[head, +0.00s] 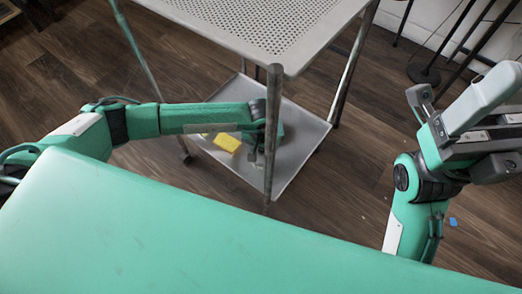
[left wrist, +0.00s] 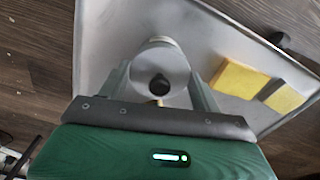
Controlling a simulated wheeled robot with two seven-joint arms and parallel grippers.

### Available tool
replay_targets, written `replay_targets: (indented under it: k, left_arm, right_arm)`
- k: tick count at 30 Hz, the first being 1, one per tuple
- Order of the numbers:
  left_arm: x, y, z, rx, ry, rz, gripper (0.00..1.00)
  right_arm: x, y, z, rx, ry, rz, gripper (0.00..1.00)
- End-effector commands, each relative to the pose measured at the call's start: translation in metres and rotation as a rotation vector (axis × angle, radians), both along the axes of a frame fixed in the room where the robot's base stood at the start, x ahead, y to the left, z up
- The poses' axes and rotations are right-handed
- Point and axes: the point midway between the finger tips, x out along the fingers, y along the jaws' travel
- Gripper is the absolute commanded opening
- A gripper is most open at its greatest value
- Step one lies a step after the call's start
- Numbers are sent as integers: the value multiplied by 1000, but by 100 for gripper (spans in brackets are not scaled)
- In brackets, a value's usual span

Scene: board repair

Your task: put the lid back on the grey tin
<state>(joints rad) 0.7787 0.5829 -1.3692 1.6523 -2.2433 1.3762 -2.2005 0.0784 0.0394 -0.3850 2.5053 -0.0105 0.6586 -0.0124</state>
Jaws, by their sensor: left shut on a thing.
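A round grey lid with a black knob (left wrist: 160,72) shows in the left wrist view, between the fingers of my left gripper (left wrist: 160,88). The gripper is shut on the lid, over the lower shelf of the cart. A paler edge shows just behind the lid; I cannot tell whether it is the grey tin's rim, or whether the lid touches the tin. In the head view my left gripper (head: 257,150) is partly hidden by a cart leg. My right gripper (head: 470,115) is raised at the right, away from the cart; its jaw gap is unclear.
The perforated top shelf (head: 265,25) and the cart's legs stand close around my left arm. Wooden floor surrounds the cart.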

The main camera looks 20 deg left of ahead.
Motion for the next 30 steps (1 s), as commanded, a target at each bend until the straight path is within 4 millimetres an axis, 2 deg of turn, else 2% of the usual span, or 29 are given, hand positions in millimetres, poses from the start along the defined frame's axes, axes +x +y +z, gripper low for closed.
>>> replay_targets:
  k: [8, 9, 12, 13, 19, 21, 30]
  left_arm:
    - [0, 0, 0, 0, -1, 0, 43]
    - [0, 0, 0, 0, -1, 0, 67]
    - [0, 0, 0, 0, -1, 0, 86]
    - [0, 0, 0, 0, -1, 0, 90]
    - [0, 0, 0, 0, -1, 0, 90]
    - [0, 0, 0, 0, -1, 0, 100]
    - [1, 0, 3, 0, -1, 0, 100]
  right_arm:
    - [0, 0, 0, 0, 0, 0, 86]
    - [0, 0, 0, 0, 0, 0, 86]
    - [0, 0, 0, 0, 0, 0, 86]
    - [0, 0, 0, 0, -1, 0, 86]
    - [0, 0, 0, 0, -1, 0, 86]
    - [0, 0, 0, 0, -1, 0, 86]
    - [0, 0, 2, -1, -3, 1, 86]
